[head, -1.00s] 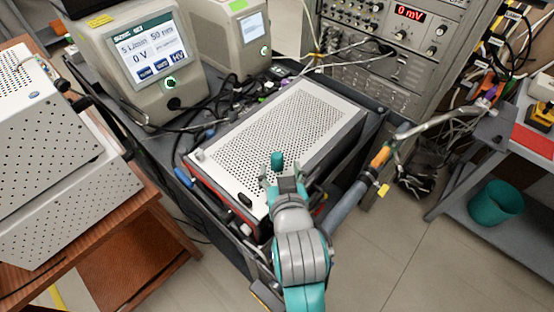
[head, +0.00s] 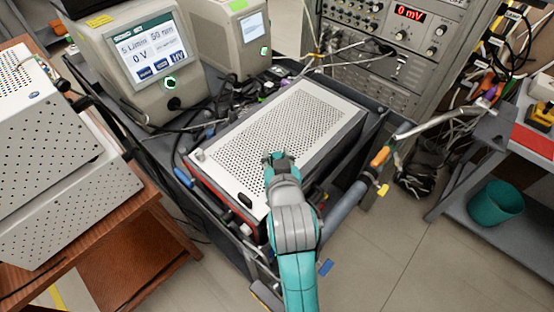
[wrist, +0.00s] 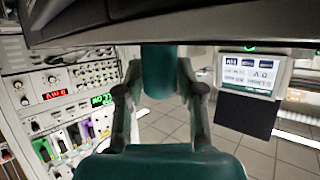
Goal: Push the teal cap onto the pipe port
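The teal cap (wrist: 159,72) is an upright-looking short cylinder between my fingertips in the wrist view. My gripper (wrist: 160,80) has a finger at each side of it, and the tips appear to touch its sides. In the head view my gripper (head: 279,158) is over the perforated top of the metal box (head: 315,105), and the fingers hide most of the cap. I cannot tell from these views whether the cap touches the box. I cannot make out the pipe port for certain.
A grey pipe with an orange band (head: 381,157) stands right of the box. Two screened instruments (head: 150,60) and cables stand behind left. A rack (head: 395,60) with a red display is at the back. A teal bin (head: 496,203) is at the right.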

